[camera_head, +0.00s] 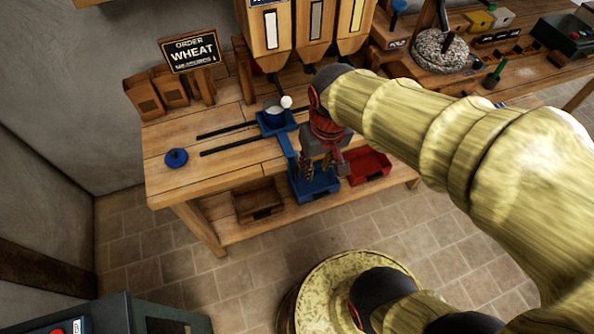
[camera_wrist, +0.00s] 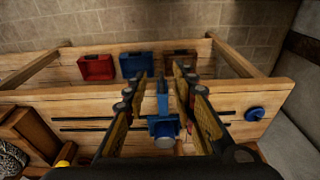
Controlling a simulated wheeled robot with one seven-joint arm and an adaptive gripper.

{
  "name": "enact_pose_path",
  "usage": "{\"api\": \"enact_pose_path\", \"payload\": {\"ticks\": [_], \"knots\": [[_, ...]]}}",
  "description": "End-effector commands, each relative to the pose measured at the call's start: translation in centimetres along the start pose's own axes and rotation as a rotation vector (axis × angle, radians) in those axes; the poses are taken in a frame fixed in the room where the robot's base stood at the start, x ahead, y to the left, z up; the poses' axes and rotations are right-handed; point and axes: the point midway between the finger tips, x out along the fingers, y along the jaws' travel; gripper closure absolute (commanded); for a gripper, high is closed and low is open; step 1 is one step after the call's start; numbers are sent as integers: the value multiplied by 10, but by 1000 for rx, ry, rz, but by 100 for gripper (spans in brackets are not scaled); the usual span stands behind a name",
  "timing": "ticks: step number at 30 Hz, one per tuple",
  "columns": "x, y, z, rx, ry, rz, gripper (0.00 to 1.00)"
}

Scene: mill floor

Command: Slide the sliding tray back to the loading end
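The sliding tray (camera_head: 268,126) is a small blue tray with a blue upright handle (camera_head: 288,146) on its front side. It sits at the right part of two black rails (camera_head: 225,130) on the wooden bench. A bowl (camera_head: 274,113) with white contents stands in it. In the head view my gripper (camera_head: 314,170) points down at the bench's front edge, partly hidden by my wrist.
A blue disc (camera_head: 176,158) lies at the rails' left end. The rails between it and the tray look clear. Hoppers (camera_head: 315,28) stand behind the tray. Blue (camera_head: 318,187), red (camera_head: 371,166) and wooden (camera_head: 257,207) bins sit below the bench top. An order sign (camera_head: 192,53) reads WHEAT.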

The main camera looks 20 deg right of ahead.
Motion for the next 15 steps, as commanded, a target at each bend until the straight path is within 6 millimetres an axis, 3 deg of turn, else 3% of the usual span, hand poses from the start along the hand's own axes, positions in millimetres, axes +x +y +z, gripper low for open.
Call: {"api": "enact_pose_path", "payload": {"ticks": [1,9,12,15], "knots": [[27,0,-9,7,-52,1,71],[144,-1,-62,89,-210,15,71],[160,-2,-84,124,-202,18,71],[154,-2,-108,156,-156,18,71]]}}
